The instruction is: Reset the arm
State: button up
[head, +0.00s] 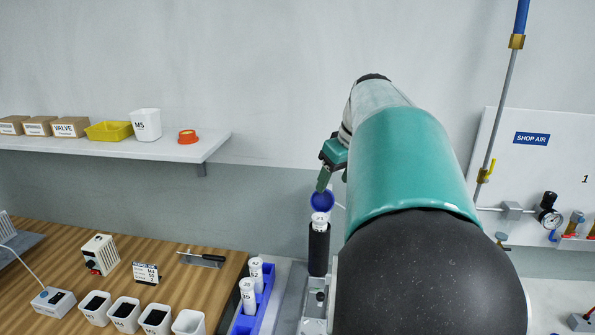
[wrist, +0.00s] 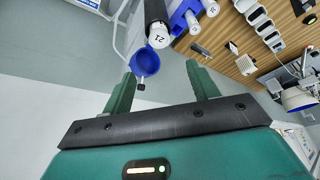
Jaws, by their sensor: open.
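My gripper (head: 326,176) is raised in front of the wall in the head view, at the end of my teal and black arm. In the wrist view my gripper (wrist: 163,76) has its two green fingers spread apart with nothing between them. A black upright cylinder with a white labelled top (head: 319,245) stands below the gripper in the head view. A round blue cup-like piece (head: 322,201) shows just above it. In the wrist view the black cylinder (wrist: 156,14) and blue piece (wrist: 146,62) lie beyond the fingertips, with no visible contact. My arm hides part of the area behind it.
A blue tray (head: 267,300) holds white bits marked S2 and S5. A wooden bench (head: 200,280) carries white bins (head: 125,313). A shelf (head: 205,147) holds boxes, a yellow bin and a white M5 cup. A SHOP AIR panel (head: 500,150) with pipes is at right.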

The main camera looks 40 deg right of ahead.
jog(key=shift+a, duration=0.1)
jog(key=a+f, duration=0.2)
jog(key=a, duration=0.8)
jog(key=a+f, duration=0.2)
jog(key=a, duration=0.8)
jog(key=s+a+f, duration=0.4)
jog(key=a, duration=0.3)
jog(key=s+a+f+n+t, duration=0.1)
jog(key=s+a+f, duration=0.3)
jog(key=a, duration=0.3)
jog(key=shift+s+a+f, duration=0.3)
jog(key=shift+s+f, duration=0.05)
jog(key=shift+f, duration=0.15)
